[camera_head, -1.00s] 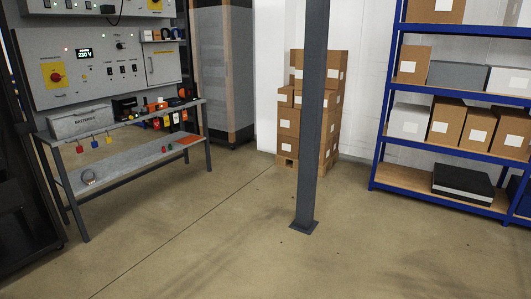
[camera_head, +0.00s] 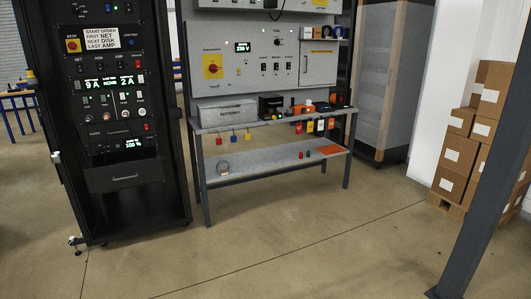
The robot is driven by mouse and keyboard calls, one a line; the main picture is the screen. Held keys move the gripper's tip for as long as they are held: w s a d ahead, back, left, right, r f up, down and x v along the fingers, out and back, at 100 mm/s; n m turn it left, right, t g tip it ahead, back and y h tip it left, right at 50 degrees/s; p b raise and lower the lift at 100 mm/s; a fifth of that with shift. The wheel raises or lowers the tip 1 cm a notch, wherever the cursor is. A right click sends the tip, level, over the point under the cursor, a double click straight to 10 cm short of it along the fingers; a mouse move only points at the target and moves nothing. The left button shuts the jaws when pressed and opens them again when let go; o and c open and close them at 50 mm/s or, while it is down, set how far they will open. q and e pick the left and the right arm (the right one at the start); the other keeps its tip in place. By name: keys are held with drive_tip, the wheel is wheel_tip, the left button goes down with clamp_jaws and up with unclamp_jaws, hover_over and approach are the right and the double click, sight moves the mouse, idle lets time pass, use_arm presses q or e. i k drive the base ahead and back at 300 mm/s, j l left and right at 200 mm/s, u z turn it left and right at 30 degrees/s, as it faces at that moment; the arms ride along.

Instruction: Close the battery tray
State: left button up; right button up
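A tall black rack (camera_head: 172,140) stands at the left. Neither of my grippers is in view.
The workbench (camera_head: 268,160) with a lower shelf stands right of the rack, under a grey control panel (camera_head: 262,62). A dark post (camera_head: 488,190) and stacked cartons (camera_head: 458,150) are at the right. The floor (camera_head: 300,245) in front is clear.

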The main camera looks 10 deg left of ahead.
sight(114, 176)
drive_tip(key=i+j+u, duration=0.25)
drive_tip(key=i+u, duration=0.15)
drive_tip(key=i, duration=0.25)
drive_tip(key=i+u, duration=0.4)
drive_tip(key=i, duration=0.25)
drive_tip(key=i+l+u, duration=0.15)
drive_tip(key=i+u, duration=0.3)
drive_tip(key=i, duration=0.2)
